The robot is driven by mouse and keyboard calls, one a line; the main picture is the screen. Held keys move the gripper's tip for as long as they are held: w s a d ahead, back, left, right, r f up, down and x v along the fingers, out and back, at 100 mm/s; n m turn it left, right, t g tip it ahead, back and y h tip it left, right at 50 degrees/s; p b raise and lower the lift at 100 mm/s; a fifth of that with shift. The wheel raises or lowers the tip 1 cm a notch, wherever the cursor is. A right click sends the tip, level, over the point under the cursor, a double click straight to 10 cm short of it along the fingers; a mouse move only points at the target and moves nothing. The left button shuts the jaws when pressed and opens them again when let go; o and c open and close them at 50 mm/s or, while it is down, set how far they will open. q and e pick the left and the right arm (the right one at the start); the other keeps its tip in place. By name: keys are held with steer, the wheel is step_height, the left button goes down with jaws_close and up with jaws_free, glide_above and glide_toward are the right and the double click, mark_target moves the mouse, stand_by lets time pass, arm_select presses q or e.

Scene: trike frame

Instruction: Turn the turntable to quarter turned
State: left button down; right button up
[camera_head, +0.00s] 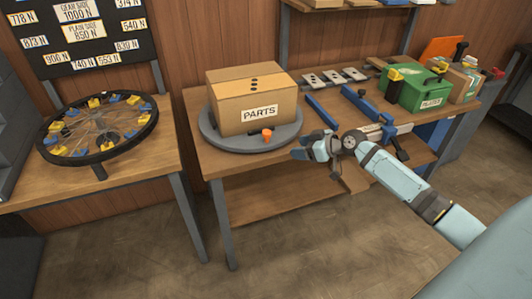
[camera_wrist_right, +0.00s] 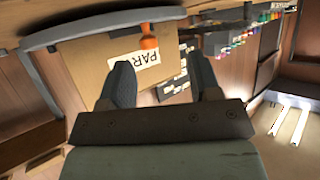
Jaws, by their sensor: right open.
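The turntable (camera_head: 240,147) is a grey round disc on the middle workbench. A brown cardboard box marked PARTS (camera_head: 240,98) sits on it. An orange knob (camera_head: 267,133) stands up at the disc's front right edge. My right gripper (camera_head: 307,148) is at the right of the disc, apart from the knob. In the right wrist view the picture is turned over: the open fingers (camera_wrist_right: 160,72) point toward the box (camera_wrist_right: 85,65), with the orange knob (camera_wrist_right: 149,45) beyond the fingertips and the turntable rim (camera_wrist_right: 110,29) at the top. My left gripper is not in view.
Blue clamps (camera_head: 322,110), a green box (camera_head: 415,92) and a smaller cardboard box (camera_head: 462,82) stand right of the turntable. A spoked wheel (camera_head: 98,130) lies on the left table. The floor in front is clear.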

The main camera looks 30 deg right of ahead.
mark_target(268, 132)
steer(key=w+d+r+y+b, duration=0.1)
steer(key=w+d+r, duration=0.1)
steer(key=w+r, duration=0.2)
steer(key=shift+n, duration=0.4)
steer(key=x, duration=1.2)
steer(key=shift+w+f, duration=0.15)
steer(key=shift+f, duration=0.1)
